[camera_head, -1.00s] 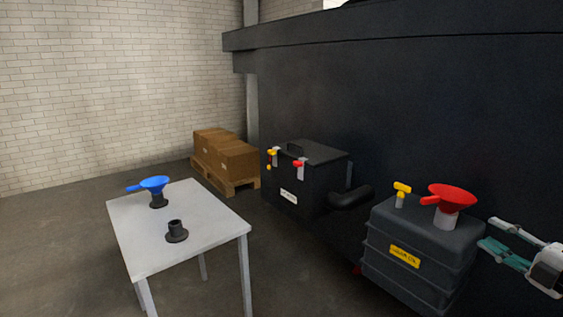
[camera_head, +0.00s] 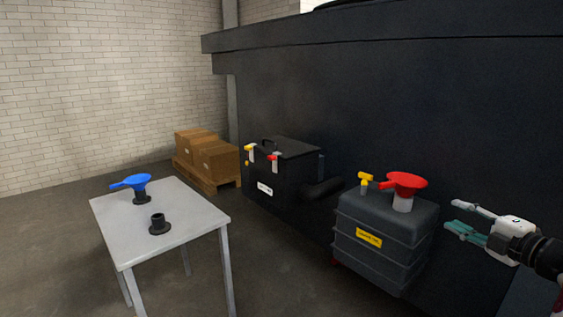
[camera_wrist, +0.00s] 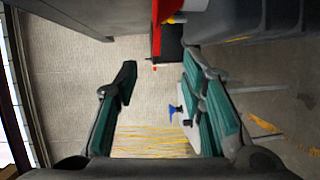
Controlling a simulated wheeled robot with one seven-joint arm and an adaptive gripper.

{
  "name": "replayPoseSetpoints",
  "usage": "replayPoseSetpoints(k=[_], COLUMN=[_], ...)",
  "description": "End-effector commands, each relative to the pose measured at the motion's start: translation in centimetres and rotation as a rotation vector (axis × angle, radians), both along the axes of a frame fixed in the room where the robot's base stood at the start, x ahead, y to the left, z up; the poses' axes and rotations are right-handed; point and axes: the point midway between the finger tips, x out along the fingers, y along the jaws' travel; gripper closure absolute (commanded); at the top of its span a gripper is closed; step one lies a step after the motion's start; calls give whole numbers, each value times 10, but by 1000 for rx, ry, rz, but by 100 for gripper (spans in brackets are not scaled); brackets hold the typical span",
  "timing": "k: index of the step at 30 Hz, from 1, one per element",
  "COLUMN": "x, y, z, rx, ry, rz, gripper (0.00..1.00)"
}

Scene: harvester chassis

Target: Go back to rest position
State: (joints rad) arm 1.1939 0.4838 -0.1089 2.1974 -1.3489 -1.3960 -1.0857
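My gripper (camera_head: 462,220) is at the right of the head view, to the right of the dark tank and apart from it. Its teal-padded fingers are spread with nothing between them. The wrist view also shows the two fingers (camera_wrist: 160,100) wide apart. A red funnel (camera_head: 404,182) sits in the white neck on top of the dark grey tank (camera_head: 385,240), clear of my gripper. Part of the red funnel (camera_wrist: 156,25) appears at the top of the wrist view.
A black box (camera_head: 285,175) with clips stands by the dark chassis wall (camera_head: 430,110). Cardboard boxes (camera_head: 214,158) stand on a pallet behind. Floor is clear at front left.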

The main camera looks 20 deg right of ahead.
Motion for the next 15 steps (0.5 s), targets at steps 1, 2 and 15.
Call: replayPoseSetpoints(k=[1, 2, 15], x=[7, 11, 63], y=[2, 3, 45], z=[7, 9, 85], rx=[-1, 1, 177], ry=[14, 23, 190], rz=[-12, -23, -345], gripper=[63, 63, 63])
